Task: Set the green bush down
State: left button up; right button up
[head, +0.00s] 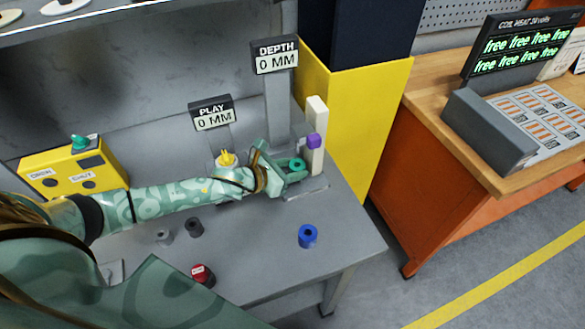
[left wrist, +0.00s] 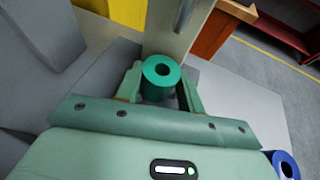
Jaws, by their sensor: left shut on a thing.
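The green bush (left wrist: 160,80) is a short cylinder with a round hole in its top. In the left wrist view it sits between the fingers of my left gripper (left wrist: 159,92), which is shut on it. In the head view the green bush (head: 297,165) shows at the end of my left gripper (head: 292,172), close to the white upright post with a purple part (head: 314,141). I cannot tell whether the bush touches the bench beneath it. My right gripper is not in view.
A blue bush (head: 308,236) stands on the grey bench (head: 262,256), nearer the front right. A yellow box (head: 72,170) is at the left. The bench around the blue bush is clear.

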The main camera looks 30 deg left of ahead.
pick_arm(q)
jog(key=shift+f, duration=0.1)
jog(key=o, duration=0.9)
jog(key=shift+o, duration=1.1)
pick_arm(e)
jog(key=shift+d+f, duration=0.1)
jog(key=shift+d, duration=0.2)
pick_arm(q)
jog(key=shift+s+a+r, duration=0.1)
jog(key=shift+s+r, duration=0.1)
jog(key=shift+r, duration=0.05)
jog(key=p+v, duration=0.1)
jog(key=v, duration=0.9)
jog(key=shift+s+p, duration=0.15)
jog(key=shift+p, duration=0.15)
jog(key=shift+s+a+r, duration=0.3)
jog(key=shift+s+r, duration=0.05)
jog(key=shift+s, duration=0.1)
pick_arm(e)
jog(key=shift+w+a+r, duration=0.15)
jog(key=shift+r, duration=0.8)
